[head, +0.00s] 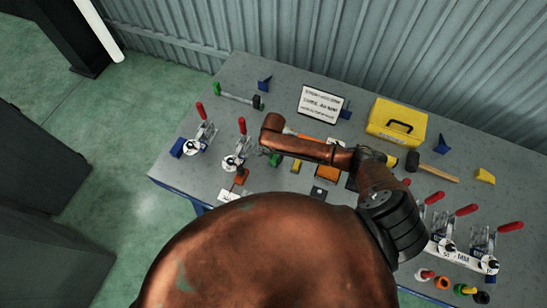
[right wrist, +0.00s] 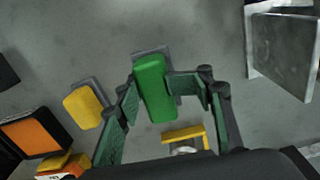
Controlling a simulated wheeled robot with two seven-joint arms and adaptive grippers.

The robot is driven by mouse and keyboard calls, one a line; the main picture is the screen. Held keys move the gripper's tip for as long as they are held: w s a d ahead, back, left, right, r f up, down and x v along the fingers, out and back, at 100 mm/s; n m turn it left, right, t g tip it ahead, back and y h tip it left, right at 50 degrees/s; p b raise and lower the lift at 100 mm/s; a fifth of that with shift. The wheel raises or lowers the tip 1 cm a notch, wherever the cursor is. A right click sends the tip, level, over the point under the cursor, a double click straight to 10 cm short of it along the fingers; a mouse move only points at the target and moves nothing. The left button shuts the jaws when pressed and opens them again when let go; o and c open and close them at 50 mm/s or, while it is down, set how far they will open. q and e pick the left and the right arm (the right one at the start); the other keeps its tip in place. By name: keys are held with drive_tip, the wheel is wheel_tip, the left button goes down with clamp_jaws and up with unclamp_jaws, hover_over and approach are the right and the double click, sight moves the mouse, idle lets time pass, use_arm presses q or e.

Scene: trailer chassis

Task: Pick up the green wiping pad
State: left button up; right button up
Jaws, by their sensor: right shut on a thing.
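The green wiping pad (right wrist: 155,92) is a green block in the middle of the right wrist view. My right gripper (right wrist: 152,94) has its two green-faced fingers closed on either side of it. A grey piece shows just behind the pad's far end; I cannot tell whether the pad is clear of the surface. In the head view a small green patch (head: 275,159) shows by the end of my right arm, and the arm hides most of the fingers. My left gripper is not in view.
A yellow pad (right wrist: 84,106) and an orange block in a dark holder (right wrist: 36,132) lie left of the grip. Toggle clamps with red handles (head: 201,110) stand on the grey table. A yellow case (head: 396,121), a hammer (head: 436,172) and a sign (head: 320,103) are farther back.

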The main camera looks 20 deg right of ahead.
sight(273, 157)
drive_tip(key=shift+r, duration=0.35)
drive_tip(key=r, duration=0.3)
drive_tip(key=shift+s+a, duration=0.2)
drive_tip(key=shift+a, duration=0.1)
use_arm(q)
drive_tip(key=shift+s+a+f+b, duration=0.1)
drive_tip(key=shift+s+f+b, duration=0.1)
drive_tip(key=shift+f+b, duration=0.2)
use_arm(e)
drive_tip(key=s+a+r, duration=0.8)
drive_tip(key=a+r, duration=0.1)
drive_tip(key=a, duration=0.1)
drive_tip(key=shift+s, duration=0.4)
drive_tip(key=shift+r, duration=0.1)
